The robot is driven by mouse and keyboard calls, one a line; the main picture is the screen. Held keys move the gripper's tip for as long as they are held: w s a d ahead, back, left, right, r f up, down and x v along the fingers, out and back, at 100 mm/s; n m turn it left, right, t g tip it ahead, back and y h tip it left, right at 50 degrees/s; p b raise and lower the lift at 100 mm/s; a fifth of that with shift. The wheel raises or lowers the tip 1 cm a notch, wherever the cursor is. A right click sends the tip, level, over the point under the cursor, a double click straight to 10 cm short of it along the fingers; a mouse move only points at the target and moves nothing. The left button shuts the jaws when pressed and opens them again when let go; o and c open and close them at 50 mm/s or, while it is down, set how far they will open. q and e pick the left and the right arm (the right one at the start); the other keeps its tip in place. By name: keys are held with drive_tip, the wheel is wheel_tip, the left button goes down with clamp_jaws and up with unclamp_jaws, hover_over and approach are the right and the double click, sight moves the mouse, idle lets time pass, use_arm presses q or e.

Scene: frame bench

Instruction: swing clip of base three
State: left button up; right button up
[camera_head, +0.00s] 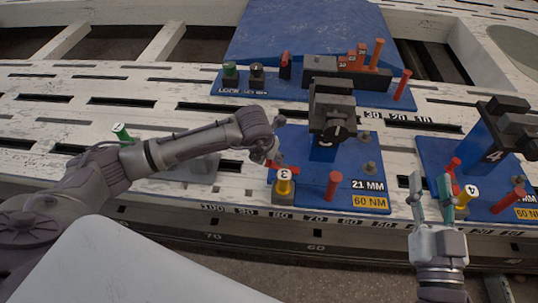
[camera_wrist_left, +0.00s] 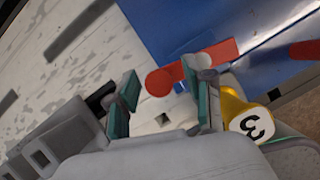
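Base three is the blue plate (camera_head: 345,165) marked 21 MM and 60 NM, with a yellow part labelled 3 (camera_head: 284,187) at its front left corner. Its red clip (camera_head: 290,169) lies flat behind the yellow part, partly hidden by my left gripper (camera_head: 268,152). In the left wrist view the rounded end of the red clip (camera_wrist_left: 163,80) sits between the two open fingers of my left gripper (camera_wrist_left: 165,100). The right finger crosses over the clip; contact is unclear. The yellow part (camera_wrist_left: 243,115) is beside that finger.
A black clamp block (camera_head: 332,110) stands at the back of base three, and a red peg (camera_head: 333,185) at its front. Base four (camera_head: 430,155) is to the right. A blue rack with plugs and a torque tool (camera_head: 290,95) lies behind.

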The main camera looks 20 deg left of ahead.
use_arm(q)
drive_tip(key=v, duration=1.2)
idle(0.3)
